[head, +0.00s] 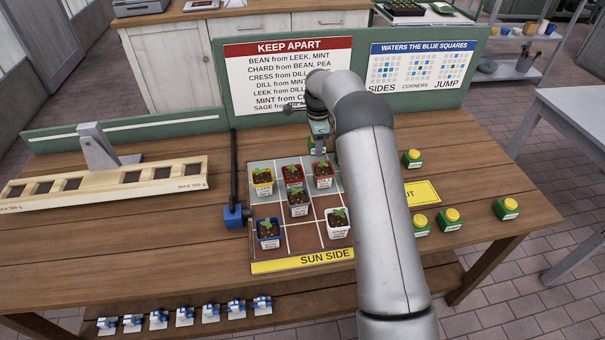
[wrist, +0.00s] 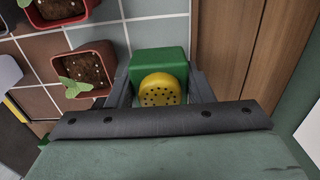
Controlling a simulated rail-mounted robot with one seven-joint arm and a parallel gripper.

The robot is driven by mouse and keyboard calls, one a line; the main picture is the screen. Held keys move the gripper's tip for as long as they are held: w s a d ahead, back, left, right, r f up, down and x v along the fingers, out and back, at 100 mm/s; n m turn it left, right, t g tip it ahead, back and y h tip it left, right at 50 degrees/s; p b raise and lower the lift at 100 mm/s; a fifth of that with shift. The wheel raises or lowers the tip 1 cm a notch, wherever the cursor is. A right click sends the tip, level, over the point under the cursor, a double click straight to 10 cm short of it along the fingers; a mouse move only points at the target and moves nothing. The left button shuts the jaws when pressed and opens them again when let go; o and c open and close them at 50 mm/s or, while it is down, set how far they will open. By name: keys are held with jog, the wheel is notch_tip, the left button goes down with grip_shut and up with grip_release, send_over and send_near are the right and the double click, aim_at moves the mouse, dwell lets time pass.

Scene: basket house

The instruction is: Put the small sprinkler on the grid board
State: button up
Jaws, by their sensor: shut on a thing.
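My gripper (wrist: 160,90) is shut on a small sprinkler (wrist: 158,65), a green block with a yellow, holed dome. In the head view the held sprinkler (head: 314,147) shows only partly, behind my arm, at the back of the grid board. The grid board (head: 304,238) has grey and brown squares and a yellow "SUN SIDE" strip at its front. In the wrist view the sprinkler is over or on grey squares near the board's edge, beside a red pot (wrist: 84,70). I cannot tell whether it touches the board.
Several potted seedlings stand on the board, including a blue pot (head: 268,233) and a white pot (head: 338,223). Other yellow-topped sprinklers (head: 451,219) stand at the right, near a yellow card (head: 421,193). A blue-based post (head: 235,215) stands left of the board. Signs (head: 290,75) stand behind.

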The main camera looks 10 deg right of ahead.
jog(key=shift+f+p, duration=0.35)
jog(key=shift+f, duration=2.7)
jog(key=o, duration=0.7)
jog(key=shift+o, duration=0.4)
